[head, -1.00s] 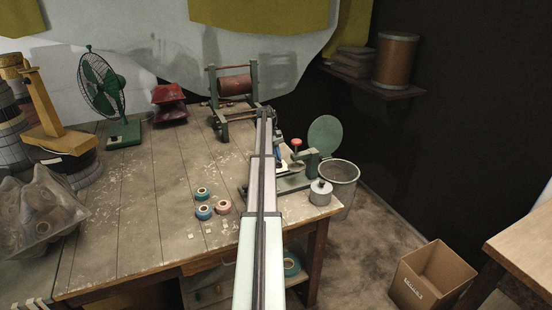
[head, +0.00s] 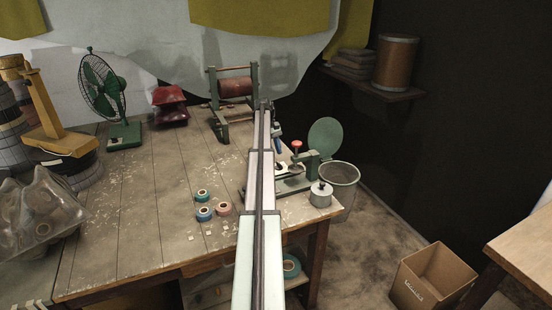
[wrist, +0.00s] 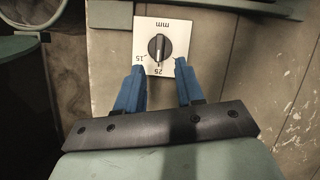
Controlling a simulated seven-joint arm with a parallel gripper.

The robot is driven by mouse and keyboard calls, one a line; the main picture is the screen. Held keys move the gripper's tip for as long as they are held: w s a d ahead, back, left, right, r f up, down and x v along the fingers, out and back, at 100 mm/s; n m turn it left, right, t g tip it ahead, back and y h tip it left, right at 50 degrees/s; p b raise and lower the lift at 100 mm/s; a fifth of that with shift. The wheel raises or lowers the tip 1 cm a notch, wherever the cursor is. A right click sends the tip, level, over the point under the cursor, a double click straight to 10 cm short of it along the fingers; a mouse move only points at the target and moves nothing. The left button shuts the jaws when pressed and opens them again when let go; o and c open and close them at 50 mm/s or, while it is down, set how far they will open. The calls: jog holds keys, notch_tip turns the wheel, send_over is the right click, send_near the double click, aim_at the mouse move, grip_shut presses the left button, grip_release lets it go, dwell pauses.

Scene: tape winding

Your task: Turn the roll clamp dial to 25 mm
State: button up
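The roll clamp dial (wrist: 160,47) is a black knob on a white square plate marked "mm", 15 and 25, upside down in the wrist view. The knob's long axis runs roughly up and down the picture, and its lower end faces the 25 side. In the head view my gripper (head: 277,140) is partly hidden behind my arm, above the green machine (head: 297,183).
Several tape rolls (head: 204,213) lie on the wooden table (head: 130,225) left of my arm. A metal weight (head: 320,195) stands at the right corner, beside a bin (head: 340,178). A roller stand (head: 232,100) and a green fan (head: 102,88) are at the back.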

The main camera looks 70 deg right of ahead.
jog(key=v, duration=0.7)
jog(key=shift+w+r, duration=0.15)
jog(key=shift+r, duration=0.15)
